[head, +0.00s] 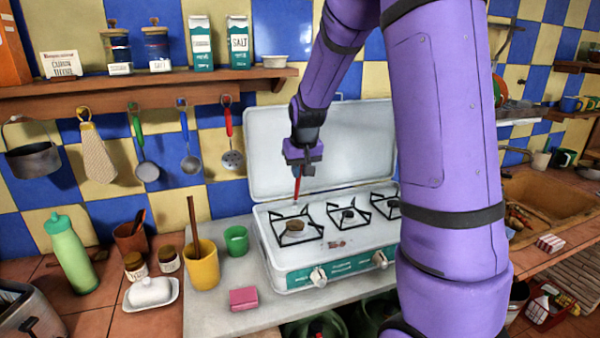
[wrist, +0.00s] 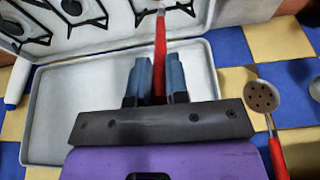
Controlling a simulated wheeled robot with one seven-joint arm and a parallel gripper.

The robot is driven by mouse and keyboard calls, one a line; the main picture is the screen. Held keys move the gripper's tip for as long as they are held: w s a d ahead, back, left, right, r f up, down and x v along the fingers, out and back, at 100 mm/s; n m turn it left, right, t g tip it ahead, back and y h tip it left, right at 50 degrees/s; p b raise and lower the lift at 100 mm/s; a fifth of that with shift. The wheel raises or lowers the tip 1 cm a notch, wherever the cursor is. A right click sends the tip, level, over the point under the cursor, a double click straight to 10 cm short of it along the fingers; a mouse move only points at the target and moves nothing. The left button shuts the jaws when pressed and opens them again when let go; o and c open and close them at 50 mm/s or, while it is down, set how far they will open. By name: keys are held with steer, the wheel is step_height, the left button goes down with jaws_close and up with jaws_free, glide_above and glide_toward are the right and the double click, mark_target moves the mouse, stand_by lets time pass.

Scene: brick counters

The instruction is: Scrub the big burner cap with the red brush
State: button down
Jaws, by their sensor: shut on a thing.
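The red brush (head: 297,188) hangs below my gripper (head: 299,167) in the head view, over the back of the stove's left burner. In the wrist view the brush's red handle (wrist: 160,55) stands between the two blue fingers of my gripper (wrist: 158,80), which is shut on it. The big burner cap (head: 295,227) is brownish and sits inside the left burner's black grate, below and in front of the brush tip. The brush tip looks apart from the cap. In the wrist view the tip is near the top edge and the big cap cannot be made out.
The white stove (head: 290,278) has its lid (head: 262,150) raised behind the burners. A green cup (head: 236,240), a yellow cup (head: 203,268) and a pink sponge (head: 243,298) stand left of it. A slotted spoon (head: 231,158) hangs on the wall near the lid.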

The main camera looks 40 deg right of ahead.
steer(key=shift+f, duration=0.1)
stand_by(0.4)
steer(key=shift+f, duration=2.35)
steer(key=shift+a, duration=0.4)
steer(key=shift+d, duration=0.2)
steer(key=shift+s+d, duration=0.2)
steer(key=shift+d, duration=0.4)
steer(key=shift+a, duration=0.2)
